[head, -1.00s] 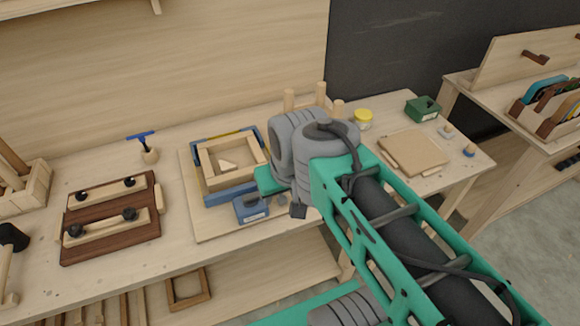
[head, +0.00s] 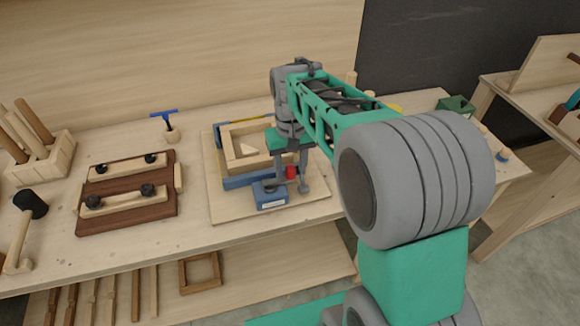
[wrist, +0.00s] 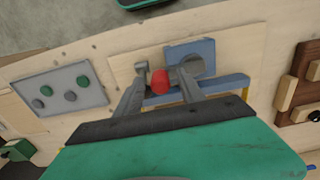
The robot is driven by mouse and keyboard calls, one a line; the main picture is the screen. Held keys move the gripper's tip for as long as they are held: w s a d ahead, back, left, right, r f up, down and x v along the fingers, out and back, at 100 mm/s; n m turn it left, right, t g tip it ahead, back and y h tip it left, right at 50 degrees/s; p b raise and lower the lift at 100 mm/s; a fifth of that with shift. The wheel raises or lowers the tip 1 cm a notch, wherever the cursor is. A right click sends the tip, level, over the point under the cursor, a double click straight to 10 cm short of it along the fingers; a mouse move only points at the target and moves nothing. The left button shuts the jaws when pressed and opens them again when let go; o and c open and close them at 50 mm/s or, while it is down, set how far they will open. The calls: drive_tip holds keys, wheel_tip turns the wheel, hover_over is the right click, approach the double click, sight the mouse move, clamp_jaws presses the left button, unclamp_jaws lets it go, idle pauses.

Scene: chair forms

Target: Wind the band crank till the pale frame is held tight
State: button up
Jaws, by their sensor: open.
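The pale frame (head: 262,131) lies on a light board (head: 216,190), with a blue band (head: 248,180) around it. A small wedge-like pale piece lies inside the frame. A blue box (head: 271,196) sits at the band's front corner; it also shows in the wrist view (wrist: 203,48). The crank's red knob (head: 291,172) stands beside the box. My gripper (head: 292,183) points down with its fingers apart. In the wrist view the red knob (wrist: 160,82) shows between the two fingers of my gripper (wrist: 161,72). I cannot tell whether either finger touches it. The crank arm is mostly hidden.
A dark brown clamp board (head: 127,205) with black knobs lies left of the frame. A blue-handled tool (head: 166,122) stands behind it. A mallet (head: 24,225) and a wooden rack (head: 45,160) are at far left. A grey panel with round pegs (wrist: 62,90) shows in the wrist view.

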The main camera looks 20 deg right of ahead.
drive_tip(key=shift+f, duration=0.15)
clamp_jaws()
idle(0.4)
idle(1.0)
